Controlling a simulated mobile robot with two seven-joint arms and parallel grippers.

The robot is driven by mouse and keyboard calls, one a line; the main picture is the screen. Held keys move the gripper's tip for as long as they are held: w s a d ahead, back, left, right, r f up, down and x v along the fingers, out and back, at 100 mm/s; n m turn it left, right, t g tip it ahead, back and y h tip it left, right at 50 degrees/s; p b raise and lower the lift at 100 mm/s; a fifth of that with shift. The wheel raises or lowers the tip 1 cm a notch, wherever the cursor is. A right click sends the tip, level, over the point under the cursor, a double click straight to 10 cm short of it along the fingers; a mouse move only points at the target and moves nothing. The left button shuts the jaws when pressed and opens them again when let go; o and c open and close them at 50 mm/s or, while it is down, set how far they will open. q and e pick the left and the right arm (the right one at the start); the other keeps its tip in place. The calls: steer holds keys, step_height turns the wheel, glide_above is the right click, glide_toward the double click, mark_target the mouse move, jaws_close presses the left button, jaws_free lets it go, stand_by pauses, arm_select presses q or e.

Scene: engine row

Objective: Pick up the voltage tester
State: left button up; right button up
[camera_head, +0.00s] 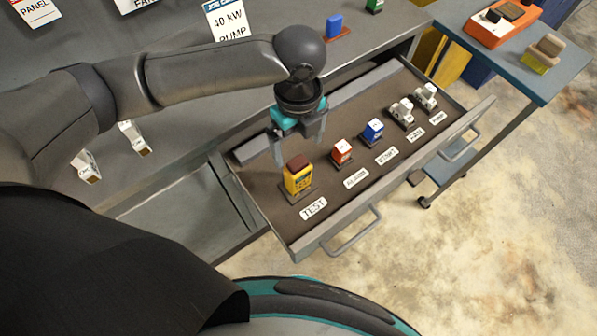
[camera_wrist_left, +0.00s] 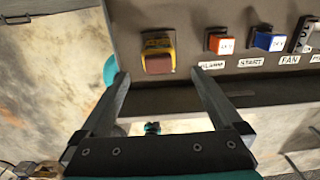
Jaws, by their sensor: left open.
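The voltage tester (camera_head: 298,178) is a yellow block with a dark red-brown top. It stands in the open drawer at the near left end, behind a label reading TEST (camera_head: 313,208). My left gripper (camera_head: 299,150) is above the drawer, just behind the tester in the head view, with its fingers pointing down. In the left wrist view the tester (camera_wrist_left: 158,54) shows beyond the fingertips, between their lines. The left gripper (camera_wrist_left: 158,78) is open, with nothing between its fingers. Whether a finger touches the tester I cannot tell. My right gripper is not in view.
The drawer (camera_head: 405,185) also holds a red-orange block (camera_head: 341,152), a blue block (camera_head: 373,131) and two white pieces (camera_head: 402,111) in a row with labels. A blue side table (camera_head: 510,65) with an orange device (camera_head: 500,24) stands at the right. Open floor lies in front.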

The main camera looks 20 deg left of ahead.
mark_target(298, 161)
arm_select(q)
step_height(298, 161, down, 3)
steer(key=shift+f+b, duration=0.2)
steer(key=shift+b, duration=0.1)
steer(key=shift+f, duration=0.75)
step_height(298, 161, down, 5)
steer(key=shift+s+r+b, duration=0.1)
steer(key=shift+s+b, duration=0.05)
steer(key=shift+b, duration=0.75)
jaws_close()
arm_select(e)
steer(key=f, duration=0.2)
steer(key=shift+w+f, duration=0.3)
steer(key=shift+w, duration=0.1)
